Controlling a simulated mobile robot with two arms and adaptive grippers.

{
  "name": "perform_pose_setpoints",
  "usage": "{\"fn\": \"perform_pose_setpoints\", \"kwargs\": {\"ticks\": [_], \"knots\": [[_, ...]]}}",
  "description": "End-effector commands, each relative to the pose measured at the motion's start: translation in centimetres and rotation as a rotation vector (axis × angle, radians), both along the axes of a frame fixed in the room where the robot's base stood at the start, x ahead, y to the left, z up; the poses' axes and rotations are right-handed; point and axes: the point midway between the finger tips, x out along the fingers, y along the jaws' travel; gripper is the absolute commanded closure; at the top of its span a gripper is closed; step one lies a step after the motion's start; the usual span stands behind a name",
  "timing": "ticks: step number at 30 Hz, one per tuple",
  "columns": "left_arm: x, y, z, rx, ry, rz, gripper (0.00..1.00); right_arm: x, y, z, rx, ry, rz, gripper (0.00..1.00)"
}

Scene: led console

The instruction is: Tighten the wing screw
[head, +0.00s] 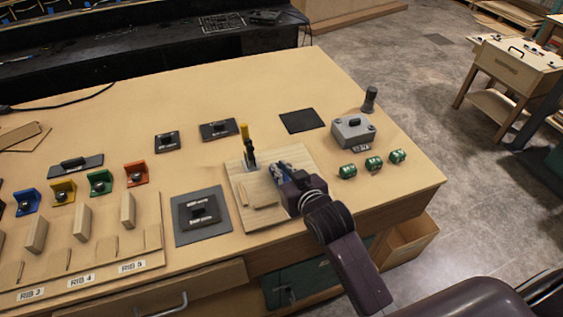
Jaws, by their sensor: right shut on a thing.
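My right gripper (282,171) reaches in from the lower right, low over the right part of a light wooden board (238,212). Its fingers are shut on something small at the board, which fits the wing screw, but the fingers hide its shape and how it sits. A clamp-like tool with a yellow handle (245,132) and dark body stands upright on the board, just left of the fingers. A loose-looking wood block (261,194) lies on the board's front part. My left gripper is out of view.
A grey box (353,132) with a dark handle and several green cylinders (374,163) stand right of the gripper. A dark square plate (200,215) lies left of the board. Coloured brackets (100,182) and wooden ribs are farther left. The table's right edge is near.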

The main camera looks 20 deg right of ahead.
Motion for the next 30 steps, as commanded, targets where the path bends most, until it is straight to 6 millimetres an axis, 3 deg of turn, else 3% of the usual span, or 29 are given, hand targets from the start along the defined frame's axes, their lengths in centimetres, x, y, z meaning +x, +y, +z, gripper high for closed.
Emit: {"fn": "perform_pose_setpoints", "kwargs": {"ticks": [21, 22, 26, 30], "knots": [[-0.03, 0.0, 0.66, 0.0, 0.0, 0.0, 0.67, 0.14, 0.09, 0.36, 0.0, -0.01, -0.068, 1.0], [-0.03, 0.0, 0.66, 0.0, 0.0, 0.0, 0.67, 0.14, 0.09, 0.36, 0.0, -0.01, -0.068, 0.9], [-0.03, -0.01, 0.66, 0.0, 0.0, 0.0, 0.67, 0.13, 0.08, 0.3, -0.001, -0.008, -0.068, 0.76], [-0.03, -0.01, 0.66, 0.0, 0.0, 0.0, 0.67, 0.09, 0.08, 0.18, -0.001, -0.005, -0.068, 0.73]]}}
